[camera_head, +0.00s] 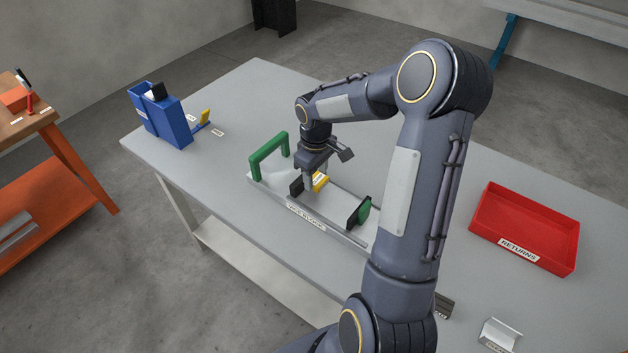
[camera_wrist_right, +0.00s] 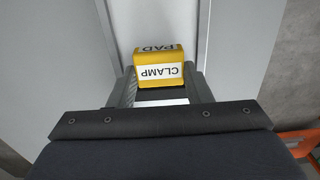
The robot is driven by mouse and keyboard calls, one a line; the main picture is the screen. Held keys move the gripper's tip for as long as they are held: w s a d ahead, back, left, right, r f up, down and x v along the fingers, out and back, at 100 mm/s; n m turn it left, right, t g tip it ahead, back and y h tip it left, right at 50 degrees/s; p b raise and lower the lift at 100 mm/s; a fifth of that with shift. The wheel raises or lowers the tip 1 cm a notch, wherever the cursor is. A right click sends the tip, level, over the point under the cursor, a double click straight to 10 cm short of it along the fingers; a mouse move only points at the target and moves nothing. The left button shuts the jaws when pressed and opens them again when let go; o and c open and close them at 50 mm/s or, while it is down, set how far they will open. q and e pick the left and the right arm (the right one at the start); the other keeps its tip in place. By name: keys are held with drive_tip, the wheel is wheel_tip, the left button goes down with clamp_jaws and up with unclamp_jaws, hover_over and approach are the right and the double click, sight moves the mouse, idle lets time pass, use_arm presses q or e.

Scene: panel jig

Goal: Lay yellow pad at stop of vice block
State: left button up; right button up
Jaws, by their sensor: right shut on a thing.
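The yellow pad (camera_head: 320,181), marked CLAMP and PAD in the right wrist view (camera_wrist_right: 159,68), is between the fingers of my right gripper (camera_head: 312,180). The gripper is shut on it; its fingers flank the pad in the right wrist view (camera_wrist_right: 160,84). The grey vice block (camera_head: 338,201) lies on the table below, with a green handle (camera_head: 267,153) at its left end. Another black plate (camera_head: 357,212) with a green knob stands to the right. I cannot tell whether the pad touches the block or the left plate. My left gripper is not in view.
A blue holder (camera_head: 172,124) stands at the table's far left, with a small blue-and-yellow piece (camera_head: 204,119) beside it. A red RETURNS tray (camera_head: 540,222) is at the right. My right arm hides part of the table (camera_head: 250,85). A metal piece (camera_head: 499,333) sits near the front.

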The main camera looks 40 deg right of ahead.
drive_tip(key=shift+w+f, duration=0.45)
drive_tip(key=shift+f, duration=0.1)
wheel_tip(320, 180, down, 3)
drive_tip(key=shift+p, duration=0.5)
drive_tip(key=shift+f, duration=0.2)
drive_tip(key=o, duration=1)
drive_tip(key=shift+r, duration=0.1)
